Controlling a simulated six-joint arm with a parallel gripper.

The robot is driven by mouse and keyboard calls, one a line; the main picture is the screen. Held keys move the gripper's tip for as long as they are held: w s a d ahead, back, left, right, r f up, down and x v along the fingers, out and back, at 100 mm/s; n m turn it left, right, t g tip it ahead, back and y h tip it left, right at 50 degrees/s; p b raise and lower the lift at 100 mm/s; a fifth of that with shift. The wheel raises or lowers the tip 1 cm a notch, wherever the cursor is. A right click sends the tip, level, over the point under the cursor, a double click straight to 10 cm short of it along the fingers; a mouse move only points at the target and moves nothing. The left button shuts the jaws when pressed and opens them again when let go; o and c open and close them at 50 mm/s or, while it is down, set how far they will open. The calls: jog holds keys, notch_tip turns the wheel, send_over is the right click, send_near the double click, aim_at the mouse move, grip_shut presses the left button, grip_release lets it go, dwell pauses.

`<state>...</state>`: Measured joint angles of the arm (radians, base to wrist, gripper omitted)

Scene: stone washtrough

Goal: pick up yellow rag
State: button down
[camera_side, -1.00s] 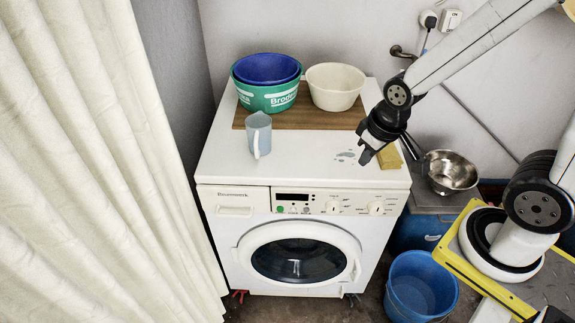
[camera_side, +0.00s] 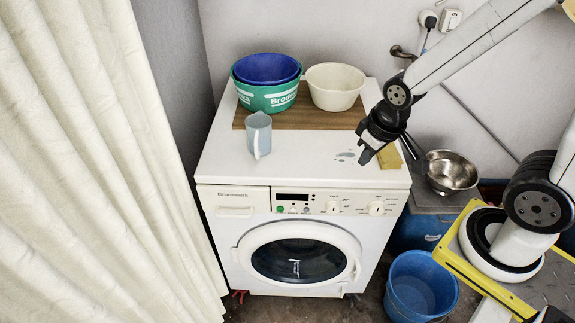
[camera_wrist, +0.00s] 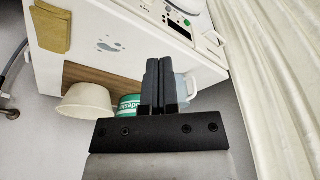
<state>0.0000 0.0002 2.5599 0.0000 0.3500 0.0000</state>
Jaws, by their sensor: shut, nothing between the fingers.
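The yellow rag (camera_side: 390,157) lies flat on the right end of the white washing machine top, partly hidden behind my gripper in the side view. In the wrist view the rag (camera_wrist: 50,27) is whole at the upper left, clear of my fingers. My gripper (camera_side: 364,157) is just left of the rag in the side view, pointing down over the machine top. In the wrist view its two fingers (camera_wrist: 160,63) are together with nothing between them.
A light blue mug (camera_side: 258,135) stands on the washing machine (camera_side: 290,172). Behind it, a green basin (camera_side: 266,97) holding a blue one, and a cream bowl (camera_side: 335,87), stand on a wooden board (camera_side: 300,118). A metal bowl (camera_side: 452,170) is at right; a blue bucket (camera_side: 420,285) is below.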

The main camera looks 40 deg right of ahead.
grip_release()
jog(key=m+g, duration=0.3)
jog(key=m, duration=0.5)
send_over(389, 151)
notch_tip(389, 151, down, 8)
jog(key=shift+r, duration=0.2)
jog(key=shift+a+f, duration=0.1)
jog(key=shift+f, duration=1.2)
jog(key=shift+f, duration=0.1)
jog(key=shift+f, duration=2.5)
